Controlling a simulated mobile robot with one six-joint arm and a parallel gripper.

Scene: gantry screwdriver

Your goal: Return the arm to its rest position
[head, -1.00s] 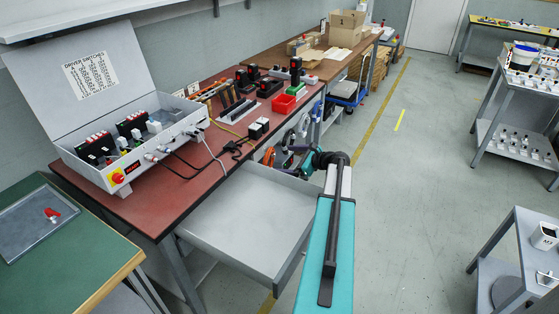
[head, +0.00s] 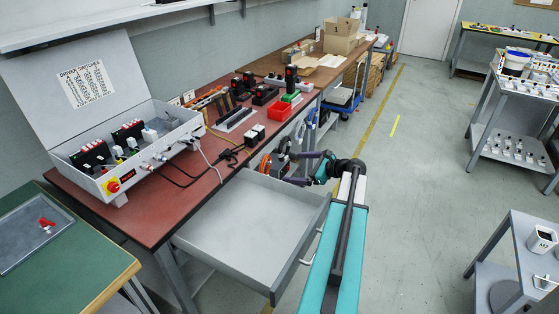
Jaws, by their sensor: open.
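My arm reaches up from the bottom of the head view as a long teal link (head: 335,255) with a dark bar. It bends at a dark elbow (head: 350,171), and a shorter purple and teal stretch (head: 320,166) folds back left toward the red workbench. My gripper (head: 292,180) is small and dark at the end of that stretch, by the bench edge and the drawer's far rim. Its fingers are hard to make out, and I see nothing held in it.
A grey drawer (head: 243,225) stands open and empty under the red workbench (head: 160,212), close left of my arm. Floor (head: 420,190) to the right is clear.

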